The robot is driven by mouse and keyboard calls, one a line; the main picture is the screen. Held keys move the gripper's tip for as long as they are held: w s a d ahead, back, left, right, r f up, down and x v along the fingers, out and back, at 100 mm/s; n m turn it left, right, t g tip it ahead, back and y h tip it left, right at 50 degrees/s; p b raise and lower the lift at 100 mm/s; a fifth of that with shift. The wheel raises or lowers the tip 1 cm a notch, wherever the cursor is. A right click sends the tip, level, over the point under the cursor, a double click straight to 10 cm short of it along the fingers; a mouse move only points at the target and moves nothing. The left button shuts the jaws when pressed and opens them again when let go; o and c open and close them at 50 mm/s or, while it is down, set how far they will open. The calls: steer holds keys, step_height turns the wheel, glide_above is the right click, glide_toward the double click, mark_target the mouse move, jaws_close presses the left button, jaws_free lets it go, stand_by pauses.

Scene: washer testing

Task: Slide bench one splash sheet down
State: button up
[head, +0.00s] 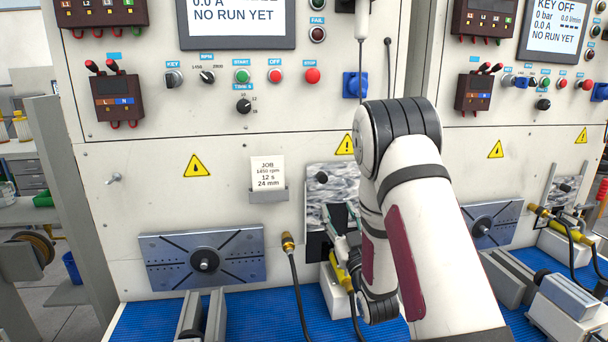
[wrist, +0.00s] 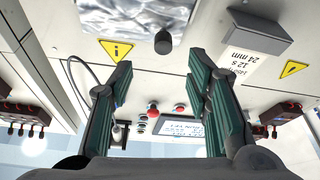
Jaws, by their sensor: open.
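The splash sheet (head: 342,188) of the bench in front of me is a clear, streaky panel with a black knob (head: 322,177) near its upper left. My arm covers its right part. In the wrist view, which looks upside down, the sheet (wrist: 130,15) is at the top, and its knob (wrist: 163,42) shows between and beyond my fingertips. My gripper (wrist: 160,70) is open and empty, with green finger pads. In the head view my gripper (head: 342,232) is low in front of the sheet, partly hidden by my arm. I see no contact with the knob.
A job card (head: 267,172) in a holder is left of the sheet. A grey plate (head: 203,258) with a central stud is lower left. A brass-ended hose (head: 288,243) and a yellow fitting (head: 340,270) are close to my gripper. A second bench (head: 490,150) stands right.

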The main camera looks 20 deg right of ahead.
mark_target(323, 181)
steer(key=x, duration=1.3)
steer(key=shift+w+a+r+p, duration=0.15)
steer(key=shift+a+r+p, duration=0.1)
steer(key=shift+r+p, duration=0.1)
jaws_close()
